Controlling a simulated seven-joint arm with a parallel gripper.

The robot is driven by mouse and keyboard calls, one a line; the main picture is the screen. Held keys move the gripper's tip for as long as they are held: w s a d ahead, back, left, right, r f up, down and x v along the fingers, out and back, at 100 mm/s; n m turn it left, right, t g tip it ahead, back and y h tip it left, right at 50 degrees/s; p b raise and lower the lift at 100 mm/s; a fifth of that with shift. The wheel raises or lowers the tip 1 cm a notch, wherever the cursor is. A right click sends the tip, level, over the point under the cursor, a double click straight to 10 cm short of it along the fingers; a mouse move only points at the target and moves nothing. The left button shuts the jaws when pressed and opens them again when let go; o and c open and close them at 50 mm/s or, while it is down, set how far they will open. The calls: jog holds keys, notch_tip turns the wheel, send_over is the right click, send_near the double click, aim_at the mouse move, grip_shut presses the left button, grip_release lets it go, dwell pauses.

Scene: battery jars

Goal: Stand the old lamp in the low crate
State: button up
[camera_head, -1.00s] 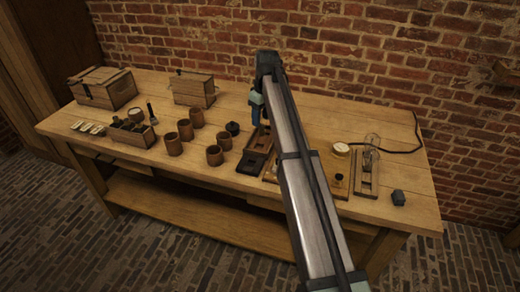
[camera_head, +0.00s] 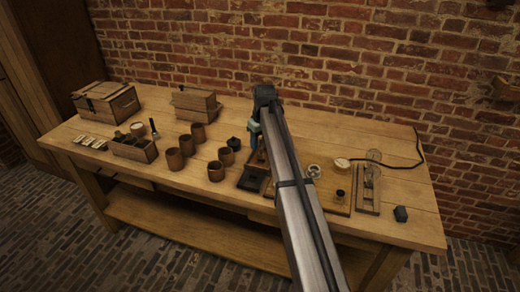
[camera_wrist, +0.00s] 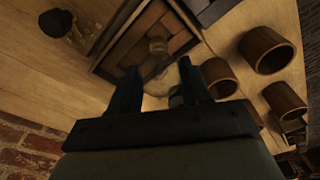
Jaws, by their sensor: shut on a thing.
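My gripper (camera_wrist: 160,76) is shut on a pale, see-through glass bulb (camera_wrist: 158,82), which I take to be the old lamp. In the wrist view, the bulb is between the two dark fingers. A shallow wooden tray or crate (camera_wrist: 106,62) with brown compartments lies beyond it; I cannot tell whether they touch. In the head view, my gripper (camera_head: 254,139) is over the middle of the bench, and my arm hides the lamp. A low open wooden crate (camera_head: 143,154) with dark jars stands at the left; I cannot tell which container is the low crate.
Several brown cups (camera_head: 216,171) stand left of my gripper. A dark lidded pot (camera_head: 234,144) is close by. A lidded chest (camera_head: 107,101) and a wooden box (camera_head: 195,104) stand at the back. A glass bulb on a wooden stand (camera_head: 368,203) and a cable (camera_head: 408,166) are right.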

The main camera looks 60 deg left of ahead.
aim_at(260, 149)
jog(key=shift+f, duration=1.7)
jog(key=shift+f, duration=0.1)
jog(key=o, duration=1.2)
jog(key=r, duration=0.4)
jog(key=d+r, duration=0.1)
jog(key=r, duration=0.7)
jog(key=shift+w+d+r, duration=0.1)
jog(key=shift+d, duration=0.15)
